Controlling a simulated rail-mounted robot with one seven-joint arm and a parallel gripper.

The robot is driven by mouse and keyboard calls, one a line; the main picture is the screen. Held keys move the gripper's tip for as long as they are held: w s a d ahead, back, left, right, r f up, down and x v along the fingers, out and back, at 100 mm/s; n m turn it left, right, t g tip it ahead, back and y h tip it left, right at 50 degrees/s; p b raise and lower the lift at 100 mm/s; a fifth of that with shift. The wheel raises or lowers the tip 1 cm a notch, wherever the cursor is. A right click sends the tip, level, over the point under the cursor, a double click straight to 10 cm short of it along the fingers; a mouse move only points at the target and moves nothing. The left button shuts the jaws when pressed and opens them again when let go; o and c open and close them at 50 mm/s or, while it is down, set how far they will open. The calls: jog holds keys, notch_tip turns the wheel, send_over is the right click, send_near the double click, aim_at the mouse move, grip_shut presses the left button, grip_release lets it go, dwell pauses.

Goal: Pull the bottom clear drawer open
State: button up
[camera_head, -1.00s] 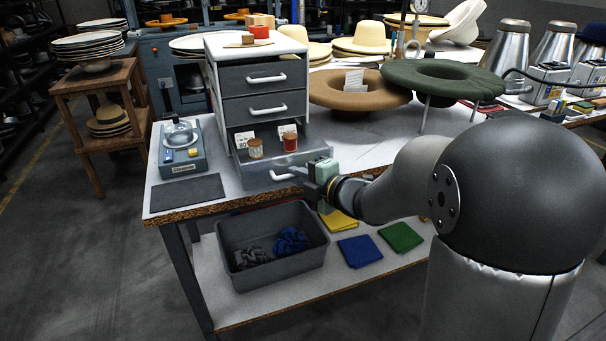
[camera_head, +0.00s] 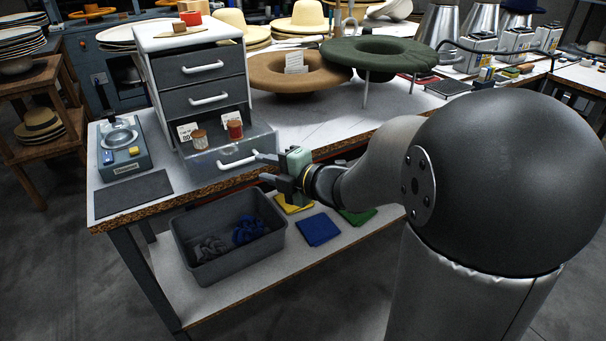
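The bottom clear drawer (camera_head: 206,163) of the small drawer cabinet stands pulled out toward the table's front edge. It has a white bar handle (camera_head: 238,162) on its see-through front. A red spool, a brown spool and small white cards show inside it. My gripper (camera_head: 261,168) is just right of the handle, in front of the drawer. Its two dark fingers look spread, with a gap between them and nothing seen in it. The upper fingertip is close to the handle's right end; I cannot tell whether they touch.
Two grey drawers (camera_head: 207,97) above are nearly or fully shut. A device with a round dish (camera_head: 122,145) and a dark mat (camera_head: 133,194) lie left. A grey bin (camera_head: 190,265) and folded cloths (camera_head: 318,230) are on the lower shelf. Hat brims (camera_head: 380,57) stand behind right.

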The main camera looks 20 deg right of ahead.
jog(key=p+v, duration=0.1)
jog(key=v, duration=0.9)
jog(key=shift+s, duration=0.35)
jog(key=shift+w+d+r, duration=0.1)
jog(key=shift+d+r, duration=0.05)
jog(key=d+r+m+g+h+p, duration=0.3)
jog(key=d+r+m+h+p, duration=0.3)
jog(key=m+h+p, duration=0.75)
jog(key=s+a+m+g+y+p, duration=0.1)
jog(key=s+a+m+g+p, duration=0.1)
jog(key=s, duration=0.4)
jog(key=s+a+r+m+g+y+p, duration=0.1)
jog(key=s+a+m+g, duration=0.3)
jog(key=s+m, duration=0.1)
jog(key=s+a+m+g+y+p, duration=0.2)
jog(key=s+a+m+g, duration=0.1)
jog(key=s, duration=0.4)
jog(key=shift+a+r+p, duration=0.15)
jog(key=shift+a+p, duration=0.1)
jog(key=shift+p, duration=0.05)
